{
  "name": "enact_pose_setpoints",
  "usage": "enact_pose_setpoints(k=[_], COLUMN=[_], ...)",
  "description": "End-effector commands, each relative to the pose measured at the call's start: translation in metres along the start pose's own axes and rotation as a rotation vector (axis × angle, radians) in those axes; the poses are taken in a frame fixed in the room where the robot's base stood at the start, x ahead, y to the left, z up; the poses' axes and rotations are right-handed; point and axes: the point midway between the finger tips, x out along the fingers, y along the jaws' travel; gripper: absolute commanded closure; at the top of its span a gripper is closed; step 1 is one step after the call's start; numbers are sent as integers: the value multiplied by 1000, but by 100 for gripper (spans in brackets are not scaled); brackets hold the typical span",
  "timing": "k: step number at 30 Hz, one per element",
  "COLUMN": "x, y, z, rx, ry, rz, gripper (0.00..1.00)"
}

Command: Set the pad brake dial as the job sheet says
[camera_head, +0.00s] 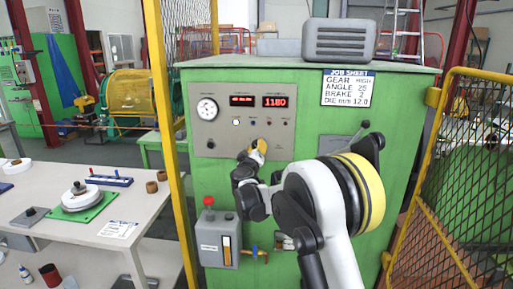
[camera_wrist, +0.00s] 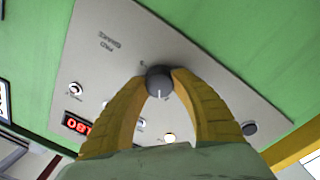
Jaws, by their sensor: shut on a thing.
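The pad brake dial (camera_wrist: 160,84) is a dark round knob on the grey control panel (camera_head: 225,140). In the wrist view the yellow fingers of my gripper (camera_wrist: 159,78) press on it from both sides. A white mark on the knob points down in that view, towards my palm. The PAD BRAKE lettering (camera_wrist: 112,42) shows upside down there; the scale numbers are too small to read. In the head view my gripper (camera_head: 258,147) covers the dial. The job sheet (camera_head: 348,88) reads gear high, angle 25, brake 2, die 12.0 mm.
The panel also bears a round gauge (camera_head: 207,109), a red display (camera_head: 274,101) reading 1180, and small lamps and knobs. A yellow mesh guard (camera_head: 460,170) stands right, a workbench (camera_head: 110,255) left.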

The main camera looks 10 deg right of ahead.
Motion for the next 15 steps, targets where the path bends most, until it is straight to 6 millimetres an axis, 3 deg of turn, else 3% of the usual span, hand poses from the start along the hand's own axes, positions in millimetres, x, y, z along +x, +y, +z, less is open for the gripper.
enact_pose_setpoints(k=[15], x=[0], y=[0], z=[0], rx=[-274], ry=[14], rz=[2], gripper=[100])
